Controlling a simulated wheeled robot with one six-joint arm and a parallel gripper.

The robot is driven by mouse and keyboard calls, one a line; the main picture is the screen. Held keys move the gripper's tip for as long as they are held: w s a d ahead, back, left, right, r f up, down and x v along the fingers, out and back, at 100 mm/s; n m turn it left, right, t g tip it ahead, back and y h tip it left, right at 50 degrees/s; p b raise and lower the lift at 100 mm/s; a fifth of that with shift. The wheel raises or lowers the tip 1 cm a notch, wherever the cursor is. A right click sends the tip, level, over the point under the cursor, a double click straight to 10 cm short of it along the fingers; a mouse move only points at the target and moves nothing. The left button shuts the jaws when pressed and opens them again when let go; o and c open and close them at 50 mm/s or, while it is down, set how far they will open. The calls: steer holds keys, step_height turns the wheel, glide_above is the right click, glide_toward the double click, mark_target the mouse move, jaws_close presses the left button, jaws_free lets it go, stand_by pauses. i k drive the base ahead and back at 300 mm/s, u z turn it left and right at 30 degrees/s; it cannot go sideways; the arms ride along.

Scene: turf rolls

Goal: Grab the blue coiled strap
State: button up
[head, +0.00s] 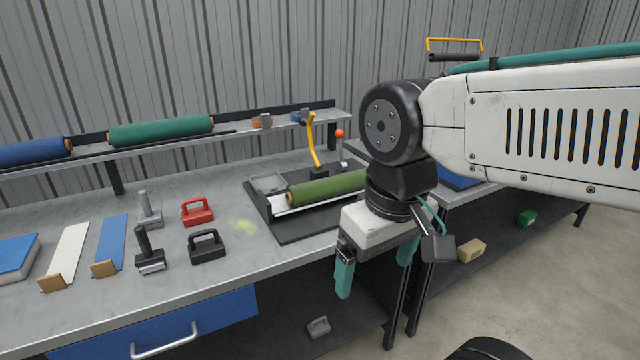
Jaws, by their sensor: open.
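A small blue item (297,117), which looks like the coiled strap, sits on the raised back shelf near its right end. It is small in the head view, and a dark part shows on it. A similar orange item (265,122) lies to its left on the same shelf. My gripper (376,268) points down with its two teal fingers apart and nothing visible between them. It is in front of the bench's right part, lower in the picture and to the right of the blue item, well apart from it.
A green turf roll (330,188) lies in a black-based fixture with a yellow lever (312,140), between my gripper and the shelf. Green (160,131) and blue (35,152) rolls lie on the shelf. Red (197,211) and black (206,245) handled tools stand on the bench.

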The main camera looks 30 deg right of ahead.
mark_target(294, 117)
steer(key=k, duration=0.4)
steer(key=z, duration=1.3)
steer(key=i, duration=1.5)
steer(key=u, duration=1)
steer(key=i, duration=0.3)
steer(key=u, duration=0.2)
